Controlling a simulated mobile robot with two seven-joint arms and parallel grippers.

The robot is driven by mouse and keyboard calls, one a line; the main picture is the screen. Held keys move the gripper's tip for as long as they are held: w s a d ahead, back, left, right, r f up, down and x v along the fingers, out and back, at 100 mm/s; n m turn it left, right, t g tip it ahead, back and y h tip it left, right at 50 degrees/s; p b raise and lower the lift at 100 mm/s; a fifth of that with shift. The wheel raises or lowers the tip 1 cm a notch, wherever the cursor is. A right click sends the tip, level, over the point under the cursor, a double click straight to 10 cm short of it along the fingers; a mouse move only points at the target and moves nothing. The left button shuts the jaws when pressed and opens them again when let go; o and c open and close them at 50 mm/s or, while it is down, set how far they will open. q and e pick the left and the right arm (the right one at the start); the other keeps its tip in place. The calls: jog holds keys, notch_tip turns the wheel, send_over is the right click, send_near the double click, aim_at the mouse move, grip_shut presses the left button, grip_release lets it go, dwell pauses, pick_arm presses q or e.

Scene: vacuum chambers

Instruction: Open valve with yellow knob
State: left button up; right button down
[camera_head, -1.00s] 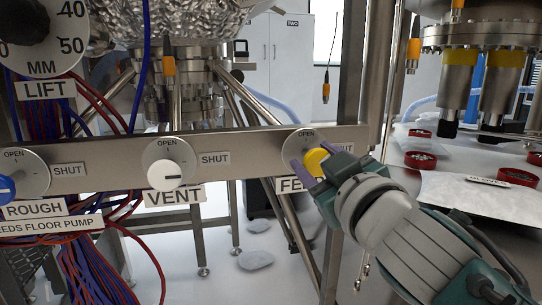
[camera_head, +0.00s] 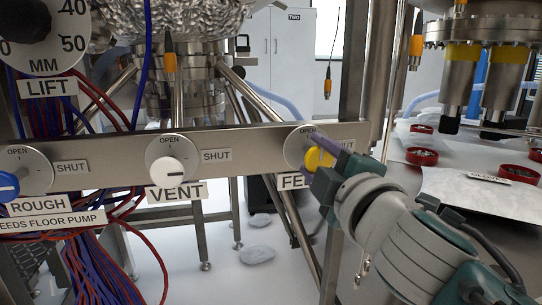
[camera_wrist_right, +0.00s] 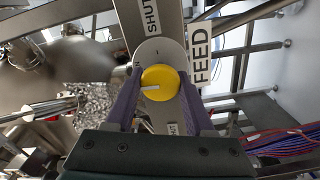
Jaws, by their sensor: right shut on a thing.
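The yellow knob (camera_head: 318,158) sits on a round grey dial (camera_head: 300,146) at the right end of the steel panel, above the FEED label. My right gripper (camera_head: 324,157) is shut on the knob. In the right wrist view, its purple fingers (camera_wrist_right: 161,90) lie on either side of the knob (camera_wrist_right: 161,80). The knob's white line points left there, away from the FEED label (camera_wrist_right: 200,53) and towards the dial's OPEN side, not at the SHUT label (camera_wrist_right: 150,17). In the head view, the gripper partly hides the knob and the panel's SHUT label. My left gripper is out of view.
To the left on the same panel are the white VENT knob (camera_head: 168,169) and the blue ROUGH knob (camera_head: 8,185). Red and blue cables (camera_head: 95,260) hang at the lower left. A table with red rings (camera_head: 422,156) stands at the right.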

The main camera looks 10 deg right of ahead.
jog(key=shift+n, duration=0.4)
jog(key=shift+c, duration=1.3)
grip_release()
jog(key=shift+s, duration=0.3)
jog(key=s+p, duration=0.1)
jog(key=s, duration=0.8)
jog(key=shift+s+d, duration=0.15)
jog(key=shift+s, duration=0.05)
